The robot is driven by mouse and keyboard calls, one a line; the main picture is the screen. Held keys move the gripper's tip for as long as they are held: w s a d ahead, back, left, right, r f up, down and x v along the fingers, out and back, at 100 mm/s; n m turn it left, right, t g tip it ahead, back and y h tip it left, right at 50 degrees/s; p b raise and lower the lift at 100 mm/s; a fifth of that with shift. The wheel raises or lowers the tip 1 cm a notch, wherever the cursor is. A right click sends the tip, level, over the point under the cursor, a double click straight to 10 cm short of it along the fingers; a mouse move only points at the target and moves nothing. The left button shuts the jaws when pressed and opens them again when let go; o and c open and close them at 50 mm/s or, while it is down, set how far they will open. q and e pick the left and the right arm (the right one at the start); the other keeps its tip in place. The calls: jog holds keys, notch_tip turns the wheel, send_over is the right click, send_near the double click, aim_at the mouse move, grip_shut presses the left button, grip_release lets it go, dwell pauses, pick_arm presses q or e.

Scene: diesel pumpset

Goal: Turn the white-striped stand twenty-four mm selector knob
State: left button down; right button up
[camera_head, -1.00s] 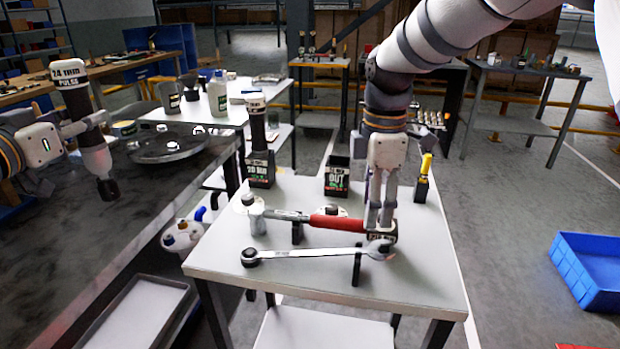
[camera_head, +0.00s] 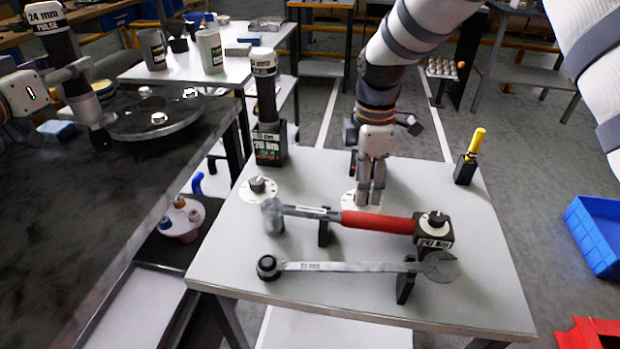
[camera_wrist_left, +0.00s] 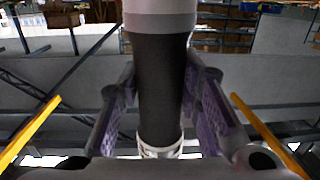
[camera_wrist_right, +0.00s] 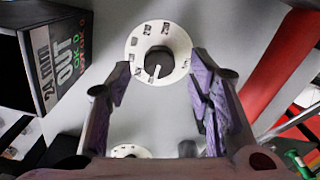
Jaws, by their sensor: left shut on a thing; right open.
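The selector knob (camera_wrist_right: 159,62) is dark with a white stripe, on a white marked dial (camera_wrist_right: 137,45), beside the black 24 mm OUT stand (camera_wrist_right: 45,60) in the right wrist view. My right gripper (camera_head: 371,200) is open, its fingers pointing down at this dial (camera_head: 350,198); the fingers hide much of it in the head view. In the right wrist view the knob lies between and ahead of the open fingertips; contact cannot be told. My left gripper (camera_head: 78,82) is shut on the 24 mm pulse tool (camera_head: 52,38), also seen in the left wrist view (camera_wrist_left: 160,85).
Another dial knob (camera_head: 258,186) and the 20 mm stand (camera_head: 270,145) are left. A yellow-handled tool (camera_head: 474,145) stands right.

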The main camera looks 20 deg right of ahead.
pick_arm(q)
jog(key=shift+f, duration=0.15)
pick_arm(e)
jog(key=shift+f, duration=1.25)
pick_arm(q)
jog(key=shift+w, duration=0.1)
pick_arm(e)
jog(key=shift+c, duration=0.4)
grip_shut()
pick_arm(q)
jog(key=shift+r, duration=0.2)
